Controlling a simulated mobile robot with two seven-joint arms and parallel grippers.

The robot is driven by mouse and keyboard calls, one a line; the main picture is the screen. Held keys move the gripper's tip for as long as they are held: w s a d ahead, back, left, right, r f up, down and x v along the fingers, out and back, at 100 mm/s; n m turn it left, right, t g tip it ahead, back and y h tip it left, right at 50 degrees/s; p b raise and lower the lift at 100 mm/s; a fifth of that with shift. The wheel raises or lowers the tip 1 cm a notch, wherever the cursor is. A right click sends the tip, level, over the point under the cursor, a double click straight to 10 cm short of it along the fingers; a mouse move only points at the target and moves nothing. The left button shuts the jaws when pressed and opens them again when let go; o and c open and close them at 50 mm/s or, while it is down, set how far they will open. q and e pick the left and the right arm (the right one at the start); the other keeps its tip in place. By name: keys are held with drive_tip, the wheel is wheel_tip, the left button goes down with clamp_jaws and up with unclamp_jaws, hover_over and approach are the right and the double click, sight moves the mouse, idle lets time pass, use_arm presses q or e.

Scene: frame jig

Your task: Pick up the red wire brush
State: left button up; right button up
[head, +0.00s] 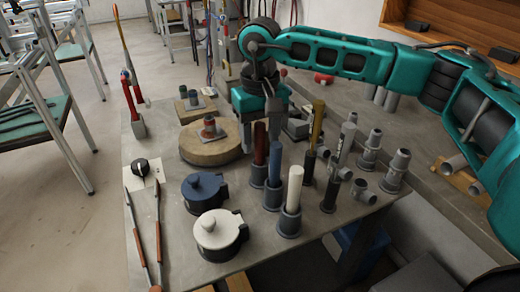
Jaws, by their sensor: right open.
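A dark red rod-like handle (259,150), which looks like the red wire brush, stands upright in a grey cup holder (258,176) near the middle of the bench. Any bristles are hidden. My right gripper (261,132) points down with its fingers apart at the top of the red handle, one finger showing on each side. I cannot tell whether they touch it or are behind it. My left gripper is not in view.
Close to the red handle stand a blue handle (275,160), a white rod (295,187) and a yellow rod (317,122) in holders. Lidded blue (204,190) and white (218,232) pots stand in front. A round wooden block (205,151) lies to the left. Grey fittings (369,150) crowd the right.

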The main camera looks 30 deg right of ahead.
clamp_jaws()
idle(0.5)
drive_tip(key=shift+r, duration=0.15)
